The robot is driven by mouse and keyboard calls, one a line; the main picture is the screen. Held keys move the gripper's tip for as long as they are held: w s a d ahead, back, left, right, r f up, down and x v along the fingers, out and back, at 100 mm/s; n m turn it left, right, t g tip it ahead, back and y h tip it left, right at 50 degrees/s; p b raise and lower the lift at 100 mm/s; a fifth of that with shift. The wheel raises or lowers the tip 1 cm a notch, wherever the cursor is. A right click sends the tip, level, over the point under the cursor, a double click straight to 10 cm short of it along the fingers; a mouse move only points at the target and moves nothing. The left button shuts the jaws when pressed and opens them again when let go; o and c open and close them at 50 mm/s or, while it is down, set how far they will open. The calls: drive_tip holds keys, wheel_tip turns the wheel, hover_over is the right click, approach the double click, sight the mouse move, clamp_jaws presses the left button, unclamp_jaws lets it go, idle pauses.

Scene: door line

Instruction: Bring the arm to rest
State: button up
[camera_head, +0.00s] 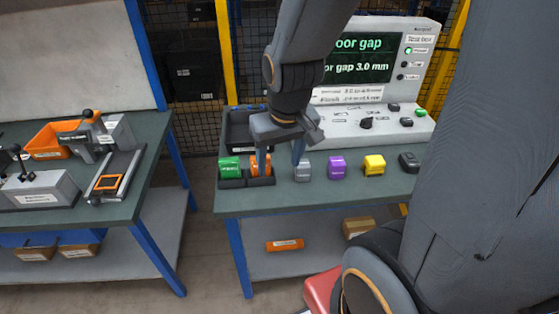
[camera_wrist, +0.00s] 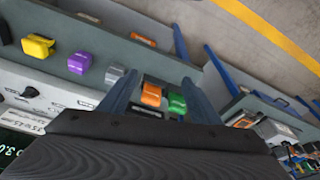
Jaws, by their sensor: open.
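My gripper (camera_head: 280,158) is open and points down over the front of the right-hand bench (camera_head: 330,195). In the wrist view its two fingers (camera_wrist: 158,82) stand apart with nothing gripped between them. An orange block (camera_head: 261,165) sits in a black holder (camera_head: 247,182) beside a green block (camera_head: 229,166). In the wrist view the orange block (camera_wrist: 151,95) and the green block (camera_wrist: 177,103) show between the fingers, beyond them. In the head view the gripper partly hides the orange block. I cannot tell how far the fingertips are above it.
Grey (camera_head: 304,170), purple (camera_head: 337,167), yellow (camera_head: 374,165) and black (camera_head: 409,162) blocks stand in a row to the right. A tester console (camera_head: 390,60) with a screen stands behind. A left bench (camera_head: 150,150) holds fixtures and an orange bin (camera_head: 52,138).

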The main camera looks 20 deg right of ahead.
drive_tip(key=shift+s+a, duration=0.15)
drive_tip(key=shift+s, duration=0.05)
wheel_tip(320, 180, down, 10)
drive_tip(key=g+b, duration=0.1)
drive_tip(key=b, duration=0.8)
